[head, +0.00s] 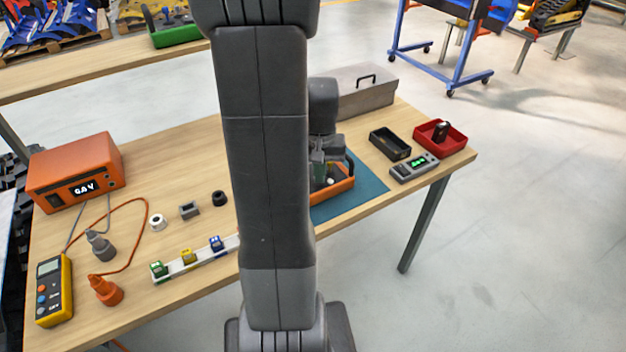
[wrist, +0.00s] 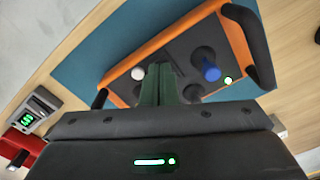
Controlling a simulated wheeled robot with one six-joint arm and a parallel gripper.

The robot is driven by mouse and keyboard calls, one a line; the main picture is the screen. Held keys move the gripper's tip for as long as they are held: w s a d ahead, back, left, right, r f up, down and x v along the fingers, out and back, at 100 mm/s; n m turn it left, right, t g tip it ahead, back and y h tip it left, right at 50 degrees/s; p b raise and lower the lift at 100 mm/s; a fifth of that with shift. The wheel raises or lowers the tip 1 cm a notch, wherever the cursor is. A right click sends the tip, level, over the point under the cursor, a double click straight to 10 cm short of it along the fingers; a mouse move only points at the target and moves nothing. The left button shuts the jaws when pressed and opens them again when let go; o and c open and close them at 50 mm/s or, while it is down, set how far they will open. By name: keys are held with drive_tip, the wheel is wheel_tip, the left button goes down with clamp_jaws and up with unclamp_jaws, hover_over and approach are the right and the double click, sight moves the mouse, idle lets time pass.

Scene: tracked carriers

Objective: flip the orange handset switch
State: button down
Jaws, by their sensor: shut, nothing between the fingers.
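The orange handset (head: 335,191) lies on a teal mat (head: 372,181) at the right of the bench, partly behind my arm. The wrist view shows its orange frame (wrist: 176,33), dark face and black handles. On the face are a white round part (wrist: 138,72), a blue-topped part (wrist: 210,71) and a small green light (wrist: 228,80). My gripper (wrist: 162,70) is shut and empty, its fingers over the handset face between the white and blue parts. In the head view my gripper (head: 319,174) is over the handset. I cannot tell whether the fingertips touch it; the switch is not clearly visible.
A grey meter (head: 414,168), a black tray (head: 390,144) and a red tray (head: 440,138) stand to the right. A grey metal box (head: 364,92) is behind. An orange power supply (head: 76,172) and a yellow meter (head: 54,290) are at left.

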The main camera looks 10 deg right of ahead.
drive_tip(key=shift+f, duration=0.35)
wheel_tip(320, 180, up, 7)
drive_tip(key=p, duration=0.5)
idle(0.5)
wheel_tip(320, 180, down, 7)
drive_tip(key=b, duration=0.5)
drive_tip(key=shift+b, duration=0.3)
drive_tip(key=shift+r, duration=0.2)
